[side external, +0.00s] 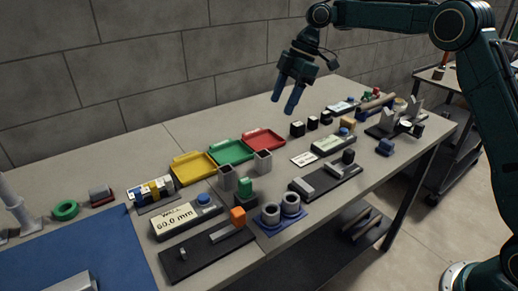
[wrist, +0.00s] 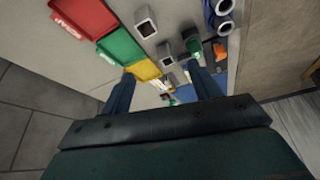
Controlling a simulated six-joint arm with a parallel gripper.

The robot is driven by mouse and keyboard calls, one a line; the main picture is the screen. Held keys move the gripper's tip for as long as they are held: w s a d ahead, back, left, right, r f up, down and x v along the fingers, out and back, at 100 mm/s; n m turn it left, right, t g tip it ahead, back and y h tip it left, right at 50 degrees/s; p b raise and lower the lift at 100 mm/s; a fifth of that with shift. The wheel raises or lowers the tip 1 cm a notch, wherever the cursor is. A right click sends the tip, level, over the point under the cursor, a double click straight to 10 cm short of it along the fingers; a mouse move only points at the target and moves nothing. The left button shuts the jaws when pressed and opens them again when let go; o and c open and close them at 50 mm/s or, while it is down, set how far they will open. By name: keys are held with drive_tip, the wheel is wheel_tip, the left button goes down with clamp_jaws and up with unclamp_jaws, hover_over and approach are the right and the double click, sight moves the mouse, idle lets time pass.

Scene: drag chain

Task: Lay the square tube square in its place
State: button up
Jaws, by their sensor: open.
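Two grey hollow square tubes stand upright on the table in front of the coloured trays. One is the nearer tube (side external: 227,178) and the other the farther tube (side external: 263,163). I cannot tell which one the task means. In the wrist view, one tube (wrist: 146,30) is at the top centre and the other (wrist: 166,58) lies below it, with dark openings showing. My gripper (side external: 284,103) is open and empty, high above the table behind the tubes. Its fingers (wrist: 162,74) point down and are well apart. The tube's place is not clearly identifiable.
Yellow (side external: 194,168), green (side external: 230,151) and red (side external: 263,140) trays line the back. Dark fixtures (side external: 325,181) and (side external: 206,256), a display box (side external: 178,220) and round tubes on a blue base (side external: 281,212) stand nearer the front.

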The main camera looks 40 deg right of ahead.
drive_tip(key=w+d+f+n+g, duration=0.1)
drive_tip(key=w+f+n, duration=0.1)
drive_tip(key=f, duration=0.5)
drive_tip(key=shift+w+d+f+n, duration=0.15)
drive_tip(key=shift+w+d+n, duration=0.2)
drive_tip(key=shift+w, duration=0.35)
drive_tip(key=shift+a, duration=0.2)
approach(259, 172)
drive_tip(key=shift+w+d+f, duration=0.1)
drive_tip(key=shift+w+f, duration=0.1)
drive_tip(key=shift+f, duration=0.25)
drive_tip(key=shift+w+d+f, duration=0.1)
drive_tip(key=shift+w+f, duration=0.1)
drive_tip(key=shift+f, duration=0.25)
drive_tip(key=shift+f, duration=0.1)
drive_tip(key=shift+x, duration=2.45)
drive_tip(key=shift+a, duration=0.1)
